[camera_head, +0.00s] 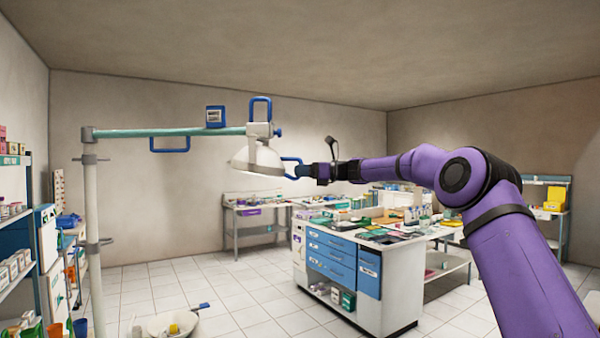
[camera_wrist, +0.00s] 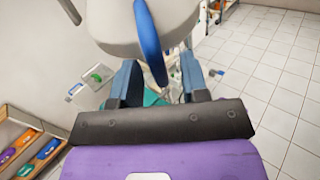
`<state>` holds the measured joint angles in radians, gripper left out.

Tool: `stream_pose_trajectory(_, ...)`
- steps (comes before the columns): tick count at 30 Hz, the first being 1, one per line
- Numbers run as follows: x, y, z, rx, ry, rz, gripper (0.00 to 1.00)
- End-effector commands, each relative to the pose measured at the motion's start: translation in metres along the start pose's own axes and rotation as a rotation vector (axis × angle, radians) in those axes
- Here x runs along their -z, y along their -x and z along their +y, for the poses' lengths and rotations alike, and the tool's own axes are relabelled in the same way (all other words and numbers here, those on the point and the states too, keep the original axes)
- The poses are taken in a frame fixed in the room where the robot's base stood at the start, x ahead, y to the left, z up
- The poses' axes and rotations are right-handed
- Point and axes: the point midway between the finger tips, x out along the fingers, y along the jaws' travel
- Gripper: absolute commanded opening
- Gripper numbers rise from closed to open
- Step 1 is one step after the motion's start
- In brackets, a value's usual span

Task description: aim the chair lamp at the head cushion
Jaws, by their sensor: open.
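The chair lamp has a white dome head (camera_head: 256,158) hanging from the end of a teal horizontal arm (camera_head: 170,132) on a white post (camera_head: 95,240). A blue loop handle (camera_head: 291,160) sticks out from the dome's right side. My gripper (camera_head: 300,171) is at this handle, coming from the right. In the wrist view the pale lamp head (camera_wrist: 120,25) fills the top, and its blue handle (camera_wrist: 149,42) reaches down between the two spread fingers of my gripper (camera_wrist: 160,82). The jaws are open around or just behind the handle; contact cannot be told. I cannot make out the head cushion.
More blue handles sit on the lamp arm (camera_head: 170,146) and above the lamp head (camera_head: 261,108). A blue-drawered counter (camera_head: 332,258) stands below my arm. Shelves (camera_head: 15,222) line the left wall.

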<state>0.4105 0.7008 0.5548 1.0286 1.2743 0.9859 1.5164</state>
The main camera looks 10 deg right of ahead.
Motion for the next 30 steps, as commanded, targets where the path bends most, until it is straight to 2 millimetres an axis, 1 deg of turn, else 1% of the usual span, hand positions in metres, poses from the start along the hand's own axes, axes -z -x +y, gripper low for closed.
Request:
stream_pose_trajectory(1,0.0,-0.005,0.0,-0.001,0.001,0.0,0.41)
stream_pose_trajectory(4,0.0,-0.009,0.0,0.0,0.002,0.0,0.41)
stream_pose_trajectory(13,0.0,-0.011,0.0,0.001,0.001,0.001,0.41)
stream_pose_trajectory(14,0.0,-0.011,0.0,0.001,0.001,0.001,0.37)
stream_pose_trajectory(15,0.0,-0.011,0.0,0.001,0.001,0.001,0.27)
stream_pose_trajectory(17,0.0,-0.011,0.0,0.001,0.001,0.001,0.14)
stream_pose_trajectory(18,0.0,-0.011,0.0,0.001,0.001,0.001,0.04)
stream_pose_trajectory(19,0.0,-0.011,0.0,0.001,0.001,0.001,0.0)
stream_pose_trajectory(26,-0.002,-0.011,0.0,0.0,0.007,0.014,0.0)
stream_pose_trajectory(30,-0.013,-0.01,0.0,0.001,0.025,0.082,0.0)
